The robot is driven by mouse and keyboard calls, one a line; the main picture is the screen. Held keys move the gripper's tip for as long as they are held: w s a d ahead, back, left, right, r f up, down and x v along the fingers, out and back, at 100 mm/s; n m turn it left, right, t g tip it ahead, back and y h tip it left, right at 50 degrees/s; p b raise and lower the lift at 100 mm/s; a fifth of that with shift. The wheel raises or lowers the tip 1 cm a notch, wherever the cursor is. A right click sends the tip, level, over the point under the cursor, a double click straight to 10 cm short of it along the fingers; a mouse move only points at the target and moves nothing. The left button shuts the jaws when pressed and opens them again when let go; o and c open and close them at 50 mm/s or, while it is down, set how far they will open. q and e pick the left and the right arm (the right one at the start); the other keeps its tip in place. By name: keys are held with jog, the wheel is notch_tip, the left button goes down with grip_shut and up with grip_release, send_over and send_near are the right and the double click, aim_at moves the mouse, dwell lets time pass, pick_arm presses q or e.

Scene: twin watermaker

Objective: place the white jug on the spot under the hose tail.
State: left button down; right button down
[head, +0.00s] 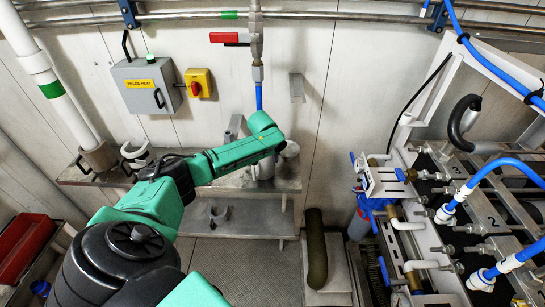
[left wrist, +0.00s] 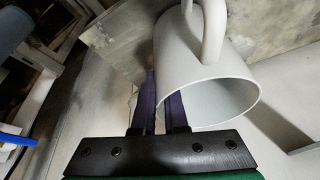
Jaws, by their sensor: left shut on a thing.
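The white jug (left wrist: 208,75) fills the upper middle of the left wrist view, its round mouth facing the camera and its handle (left wrist: 213,30) at the top. My left gripper (left wrist: 162,100) is shut on the jug at its left side, by the rim; exactly how the fingers sit on the wall is partly hidden. In the head view, a pale cylinder that looks like the jug (head: 265,168) shows below my wrist, over the steel shelf. The blue hose tail (head: 259,96) hangs from the valve just above my wrist. The spot beneath it is hidden by my arm. My right gripper is not in view.
The steel shelf (head: 235,181) runs along the wall, with a white curved piece (head: 134,153) at its left. A grey control box (head: 148,86) with a yellow-red switch (head: 199,83) is on the wall. Pump racks and blue hoses crowd the right side.

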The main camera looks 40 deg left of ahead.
pick_arm(q)
jog(key=shift+f, duration=0.1)
jog(key=shift+s+f+b, duration=0.15)
jog(key=shift+f+b, duration=0.05)
jog(key=shift+b, duration=0.1)
jog(key=c, duration=1)
grip_release()
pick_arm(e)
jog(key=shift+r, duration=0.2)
pick_arm(q)
jog(key=shift+o, duration=0.2)
